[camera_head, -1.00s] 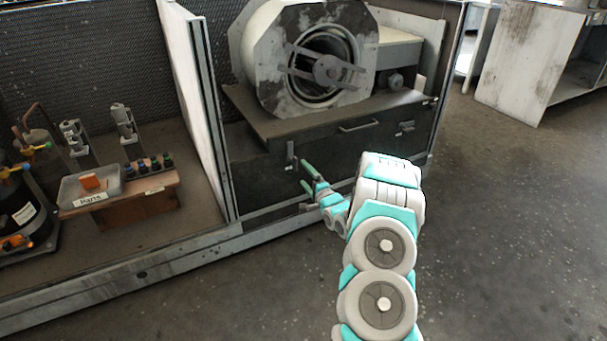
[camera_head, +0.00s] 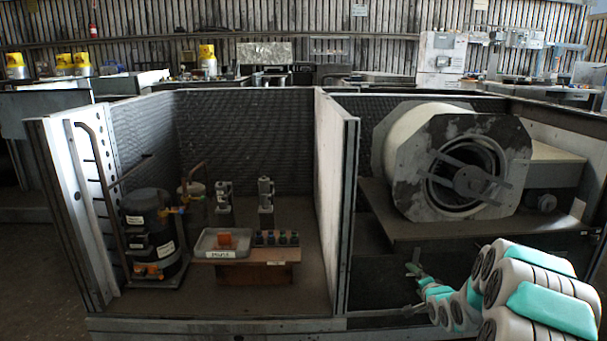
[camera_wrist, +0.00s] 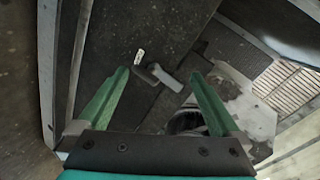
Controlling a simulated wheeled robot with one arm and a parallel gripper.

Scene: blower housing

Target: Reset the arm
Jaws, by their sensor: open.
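My gripper (camera_head: 411,290) is in front of the right bay, below the blower, at the lower right of the head view. Its fingers point left. In the wrist view my gripper (camera_wrist: 160,74) has its two green fingers wide apart with nothing held between them. A grey handle-like piece (camera_wrist: 165,77) on a dark panel shows between and beyond the fingertips; I cannot tell the gap to it. The blower housing (camera_head: 415,190) stands on a shelf above my gripper, with its round opening facing front.
A pale divider wall (camera_head: 336,190) separates the bays. The left bay holds a dark compressor (camera_head: 150,232), a grey tray (camera_head: 208,245) with an orange block, and a wooden stand (camera_head: 250,272) with several dark knobs. A bench with machines lies behind.

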